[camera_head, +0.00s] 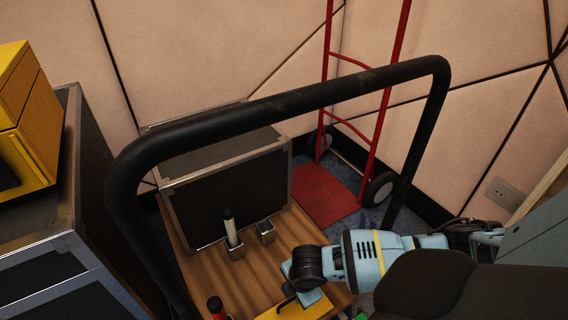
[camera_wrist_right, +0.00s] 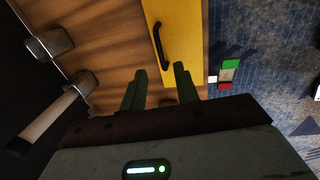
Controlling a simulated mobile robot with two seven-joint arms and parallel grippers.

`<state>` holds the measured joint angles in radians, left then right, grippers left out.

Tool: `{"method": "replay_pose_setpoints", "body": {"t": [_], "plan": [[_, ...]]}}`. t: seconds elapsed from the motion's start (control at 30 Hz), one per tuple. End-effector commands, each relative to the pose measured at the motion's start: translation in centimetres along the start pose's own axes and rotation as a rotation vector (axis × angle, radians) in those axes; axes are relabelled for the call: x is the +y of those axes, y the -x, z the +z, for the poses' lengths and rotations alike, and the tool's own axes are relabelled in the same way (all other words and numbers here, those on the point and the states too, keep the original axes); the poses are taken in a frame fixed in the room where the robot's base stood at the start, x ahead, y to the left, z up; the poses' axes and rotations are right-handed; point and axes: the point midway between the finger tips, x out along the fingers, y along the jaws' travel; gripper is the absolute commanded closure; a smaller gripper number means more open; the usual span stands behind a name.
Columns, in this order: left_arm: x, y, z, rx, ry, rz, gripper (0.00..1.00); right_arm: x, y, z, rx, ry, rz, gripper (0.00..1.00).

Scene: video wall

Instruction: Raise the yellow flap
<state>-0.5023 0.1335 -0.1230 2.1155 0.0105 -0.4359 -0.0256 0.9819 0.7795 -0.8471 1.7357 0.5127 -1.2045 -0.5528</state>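The yellow flap (camera_head: 301,307) lies on the wooden top at the bottom of the head view, partly hidden by my right arm and cut by the frame edge. In the right wrist view the flap (camera_wrist_right: 183,40) lies flat against the wood, with a black bar handle (camera_wrist_right: 161,46) along its left side. My right gripper (camera_wrist_right: 160,82) is open and empty, its two green fingers apart and pointing toward the flap near the handle's end. I cannot tell whether they touch it. My left gripper is in neither view.

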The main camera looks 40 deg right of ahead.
Motion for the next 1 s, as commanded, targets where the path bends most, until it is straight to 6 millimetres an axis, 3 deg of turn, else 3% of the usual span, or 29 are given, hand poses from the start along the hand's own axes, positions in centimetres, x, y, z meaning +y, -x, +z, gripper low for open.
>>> {"method": "replay_pose_setpoints", "body": {"t": [0.17, 0.7, 1.0], "plan": [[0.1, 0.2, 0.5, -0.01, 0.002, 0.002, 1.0, 0.0, -0.3, 0.0, 0.0, 0.0, 0.001, 0.69], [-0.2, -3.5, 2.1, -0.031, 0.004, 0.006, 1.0, 0.0, -7.2, -0.1, 0.0, 0.0, 0.0, 0.69], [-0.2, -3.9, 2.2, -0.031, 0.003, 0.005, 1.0, 0.1, -7.7, -0.1, 0.002, 0.0, 0.003, 0.69]]}}
